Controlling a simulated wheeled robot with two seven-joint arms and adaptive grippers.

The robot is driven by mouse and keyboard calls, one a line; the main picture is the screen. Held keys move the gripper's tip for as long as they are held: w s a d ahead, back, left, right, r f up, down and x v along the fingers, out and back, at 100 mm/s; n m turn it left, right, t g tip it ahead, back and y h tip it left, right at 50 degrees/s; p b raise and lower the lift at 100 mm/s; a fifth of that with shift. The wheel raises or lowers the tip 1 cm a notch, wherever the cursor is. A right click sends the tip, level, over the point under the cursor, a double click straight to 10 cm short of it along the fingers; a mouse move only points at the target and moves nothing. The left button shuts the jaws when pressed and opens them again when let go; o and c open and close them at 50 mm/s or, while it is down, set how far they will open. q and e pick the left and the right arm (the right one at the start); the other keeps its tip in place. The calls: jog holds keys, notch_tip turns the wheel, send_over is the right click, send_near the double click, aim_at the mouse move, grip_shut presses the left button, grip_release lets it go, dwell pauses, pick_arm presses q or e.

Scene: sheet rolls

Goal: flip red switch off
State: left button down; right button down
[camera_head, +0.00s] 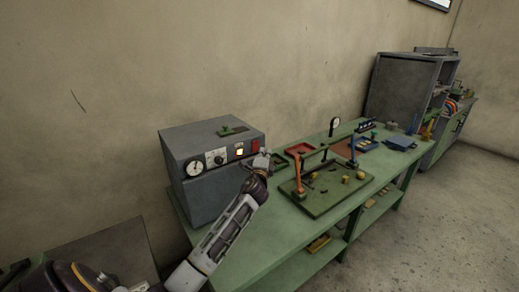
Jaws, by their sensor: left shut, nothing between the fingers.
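The red switch (255,145) is at the right end of the front panel of a grey control box (200,200). A lit orange-white indicator (240,152) sits just left of it. My left gripper (264,157) is shut and empty, right in front of the panel, just below and right of the red switch. I cannot tell whether it touches the switch. The gripper and wrist cover part of the panel's lower right. My right gripper is not in view.
The box stands on a green workbench (245,248). A green board (325,200) with orange and blue upright levers lies to the right, with a red tray (299,149) behind it. A grey cabinet (400,88) stands at the back right. Open floor lies at the right.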

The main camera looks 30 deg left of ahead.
aim_at(255, 146)
pick_arm(q)
jog(key=a, duration=0.1)
jog(key=w+a, duration=0.1)
jog(key=a+p, duration=0.1)
jog(key=shift+w+a+r, duration=0.25)
jog(key=shift+a, duration=0.1)
jog(key=shift+w+a+r, duration=0.1)
jog(key=shift+a+r, duration=0.1)
jog(key=shift+a, duration=0.05)
dwell(0.5)
